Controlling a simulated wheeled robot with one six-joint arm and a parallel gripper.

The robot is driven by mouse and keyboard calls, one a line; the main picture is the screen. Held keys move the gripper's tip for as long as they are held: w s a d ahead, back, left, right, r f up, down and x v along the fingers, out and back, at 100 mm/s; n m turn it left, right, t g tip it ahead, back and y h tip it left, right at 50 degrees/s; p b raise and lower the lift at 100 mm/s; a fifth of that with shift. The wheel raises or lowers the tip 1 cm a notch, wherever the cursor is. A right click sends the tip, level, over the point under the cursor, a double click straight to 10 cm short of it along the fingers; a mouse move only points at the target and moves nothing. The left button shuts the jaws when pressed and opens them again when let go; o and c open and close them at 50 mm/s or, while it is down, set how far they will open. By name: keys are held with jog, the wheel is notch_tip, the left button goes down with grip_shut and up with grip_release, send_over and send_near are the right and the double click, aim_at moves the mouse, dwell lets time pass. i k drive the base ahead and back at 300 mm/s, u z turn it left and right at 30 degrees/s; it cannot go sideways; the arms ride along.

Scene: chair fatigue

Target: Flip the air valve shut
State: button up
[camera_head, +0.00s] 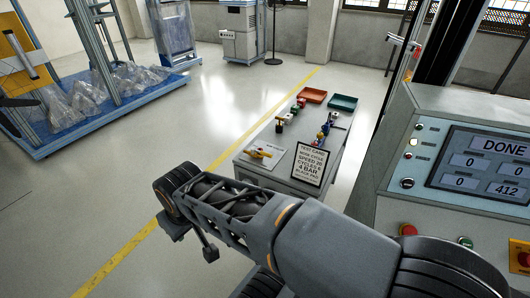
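A small valve with a yellow-orange handle (260,153) sits on a pale plate at the near left end of the grey bench (285,184). It looks like the air valve; whether it is open or shut I cannot tell. My gripper (191,237) is at the end of my arm, left of the bench and apart from the valve, over the floor. Its fingers are small and partly hidden by the wrist, so their opening is unclear. I see nothing held in it.
A test card (309,164) stands on the bench's near edge. Red (312,95) and green (343,103) trays and several small parts lie farther back. A control panel (468,160) reading DONE stands at right. The floor left of the bench is clear, with a yellow line (215,160).

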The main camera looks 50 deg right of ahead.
aim_at(262, 153)
jog(key=u, duration=0.05)
jog(key=i, duration=2.7)
jog(key=z, duration=3.5)
jog(key=i, duration=0.5)
jog(key=z, duration=0.15)
